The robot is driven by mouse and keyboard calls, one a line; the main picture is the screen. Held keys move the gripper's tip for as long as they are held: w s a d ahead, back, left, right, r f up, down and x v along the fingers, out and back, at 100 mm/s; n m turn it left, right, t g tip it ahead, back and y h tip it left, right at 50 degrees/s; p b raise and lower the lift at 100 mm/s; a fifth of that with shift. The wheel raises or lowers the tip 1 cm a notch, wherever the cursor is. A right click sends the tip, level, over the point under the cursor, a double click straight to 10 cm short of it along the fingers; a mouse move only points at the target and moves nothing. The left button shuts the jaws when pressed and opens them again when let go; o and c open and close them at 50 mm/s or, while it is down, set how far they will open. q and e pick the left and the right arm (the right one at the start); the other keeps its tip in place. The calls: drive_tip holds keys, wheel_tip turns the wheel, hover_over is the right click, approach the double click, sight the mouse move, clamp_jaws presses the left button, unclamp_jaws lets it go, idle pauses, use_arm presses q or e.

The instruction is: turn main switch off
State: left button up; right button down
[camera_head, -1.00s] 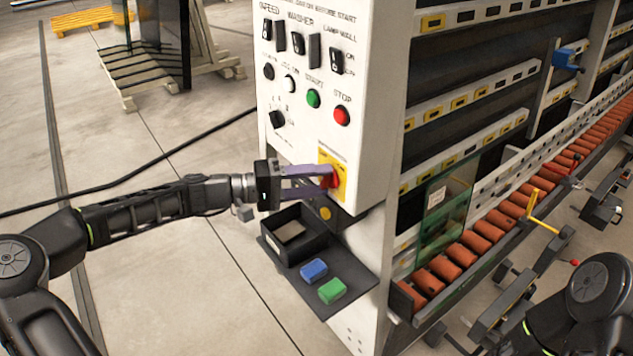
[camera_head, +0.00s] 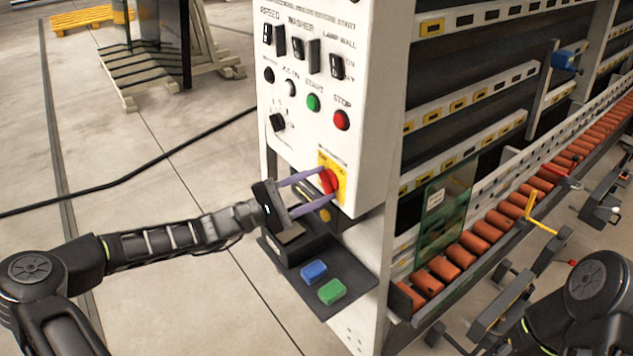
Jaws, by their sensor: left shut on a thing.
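The main switch (camera_head: 329,180) is a red knob on a yellow plate, low on the white control panel (camera_head: 306,150). My left gripper (camera_head: 327,184) reaches it from the left in the head view. Its two purple fingers lie one on the upper side and one on the lower side of the red knob, shut on it. The gripper is tilted, with its body lower than its fingertips. The fingers partly cover the knob's edges. My right gripper is not in view.
Above the switch are a red stop button (camera_head: 341,120), a green start button (camera_head: 313,102) and several black switches. Below, a dark shelf (camera_head: 352,272) holds a blue block (camera_head: 314,271) and a green block (camera_head: 332,291). A glass pane (camera_head: 443,212) stands on the orange rollers at right.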

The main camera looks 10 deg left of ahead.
use_arm(q)
drive_tip(key=shift+f+n, duration=0.1)
drive_tip(key=shift+n, duration=0.6)
drive_tip(key=o, duration=1.4)
drive_tip(key=shift+c, duration=0.2)
drive_tip(key=b+v, duration=0.1)
drive_tip(key=v, duration=0.6)
drive_tip(key=shift+s+a+f+b, duration=0.2)
drive_tip(key=shift+s+a+b, duration=0.05)
drive_tip(key=shift+s+b, duration=0.1)
